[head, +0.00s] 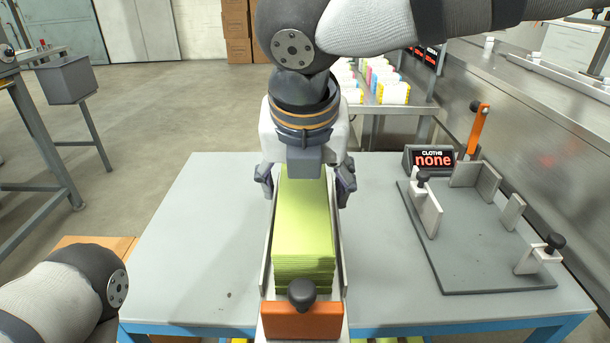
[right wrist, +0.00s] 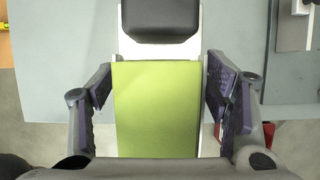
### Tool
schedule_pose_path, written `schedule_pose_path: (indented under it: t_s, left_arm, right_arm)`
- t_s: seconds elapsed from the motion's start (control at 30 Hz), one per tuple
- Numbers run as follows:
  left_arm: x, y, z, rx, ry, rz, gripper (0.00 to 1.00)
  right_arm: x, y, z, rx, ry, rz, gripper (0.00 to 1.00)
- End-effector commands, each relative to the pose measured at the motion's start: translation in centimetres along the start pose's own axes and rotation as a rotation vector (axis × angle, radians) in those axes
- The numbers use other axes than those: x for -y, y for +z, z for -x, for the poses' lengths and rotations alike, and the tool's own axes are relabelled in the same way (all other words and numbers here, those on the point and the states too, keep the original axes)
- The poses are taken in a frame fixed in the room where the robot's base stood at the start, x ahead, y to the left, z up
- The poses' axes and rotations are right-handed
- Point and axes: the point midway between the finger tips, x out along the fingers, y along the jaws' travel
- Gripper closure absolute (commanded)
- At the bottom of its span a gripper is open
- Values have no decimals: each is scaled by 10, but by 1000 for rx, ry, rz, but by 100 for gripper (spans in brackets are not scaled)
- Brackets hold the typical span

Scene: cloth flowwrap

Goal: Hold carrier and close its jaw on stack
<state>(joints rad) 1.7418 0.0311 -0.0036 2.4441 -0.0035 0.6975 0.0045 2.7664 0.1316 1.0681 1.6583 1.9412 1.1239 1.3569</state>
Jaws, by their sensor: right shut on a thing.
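The carrier (head: 341,262) is a long pale channel lying lengthwise on the table, with a stack of green cloths (head: 303,225) between its side walls. An orange end block (head: 302,322) with a black knob (head: 301,293) sits at its near end; I cannot tell whether it touches the stack. My right gripper (head: 305,183) reaches down from above over the far part, with a finger on each side, shut on the carrier. In the right wrist view the fingers flank the green stack (right wrist: 156,105), and a black block (right wrist: 160,22) sits beyond it. My left gripper is out of view.
A grey fixture plate (head: 475,250) with pale posts and black knobs stands at the right. A display (head: 432,159) reading "CLOTHS none" stands behind it. An orange-handled lever (head: 479,128) rises there. The table (head: 195,250) is clear left of the carrier.

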Motion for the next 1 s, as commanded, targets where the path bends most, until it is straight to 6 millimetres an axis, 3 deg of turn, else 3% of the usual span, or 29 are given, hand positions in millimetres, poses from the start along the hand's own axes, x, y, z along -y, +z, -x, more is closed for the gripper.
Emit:
schedule_pose_path:
  t_s: [0.13, 0.47, 1.0]
  left_arm:
    - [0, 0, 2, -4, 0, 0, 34]
    - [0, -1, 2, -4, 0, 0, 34]
    - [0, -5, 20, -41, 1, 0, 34]
  right_arm:
    - [0, -10, 12, 2, 0, -1, 69]
    - [0, -12, 13, 0, 0, -1, 69]
    - [-1, 36, -5, 2, 0, -2, 69]
